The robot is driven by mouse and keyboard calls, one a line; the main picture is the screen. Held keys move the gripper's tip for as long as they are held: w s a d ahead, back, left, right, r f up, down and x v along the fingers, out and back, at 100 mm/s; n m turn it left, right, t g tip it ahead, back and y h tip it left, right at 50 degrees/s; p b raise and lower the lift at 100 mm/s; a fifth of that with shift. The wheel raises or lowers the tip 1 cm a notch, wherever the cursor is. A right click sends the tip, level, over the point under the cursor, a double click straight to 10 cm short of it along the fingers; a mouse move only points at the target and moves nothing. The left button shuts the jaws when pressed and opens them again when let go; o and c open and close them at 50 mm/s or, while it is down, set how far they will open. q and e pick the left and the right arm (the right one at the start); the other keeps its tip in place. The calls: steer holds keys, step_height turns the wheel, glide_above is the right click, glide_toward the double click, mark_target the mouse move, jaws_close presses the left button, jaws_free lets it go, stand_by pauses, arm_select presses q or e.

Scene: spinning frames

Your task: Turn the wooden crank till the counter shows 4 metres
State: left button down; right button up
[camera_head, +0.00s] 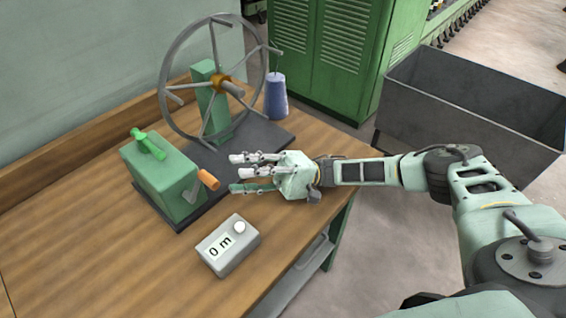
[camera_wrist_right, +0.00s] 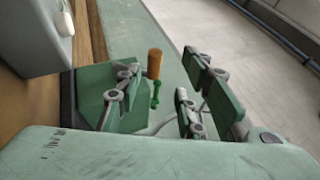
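The wooden crank handle (camera_head: 208,179) is a short orange-brown grip on a metal arm at the right side of a green box (camera_head: 160,175). It also shows in the wrist view (camera_wrist_right: 154,64), seen between the open fingers and apart from them. My right gripper (camera_head: 240,173) is open and empty, its fingers pointing left at the crank, a short way to its right. The counter (camera_head: 228,245) is a grey box with a white knob, lying on the bench in front; its display reads 0 m. My left gripper is not in view.
A large spoked reel (camera_head: 218,85) stands on the dark base plate behind the green box. A blue yarn cone (camera_head: 276,97) stands right of it. A grey metal bin (camera_head: 470,105) is beyond the bench at right. The wooden bench top (camera_head: 90,235) is clear at front left.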

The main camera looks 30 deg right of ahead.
steer(key=d, duration=0.9)
steer(key=shift+s+d, duration=0.2)
steer(key=shift+d, duration=0.05)
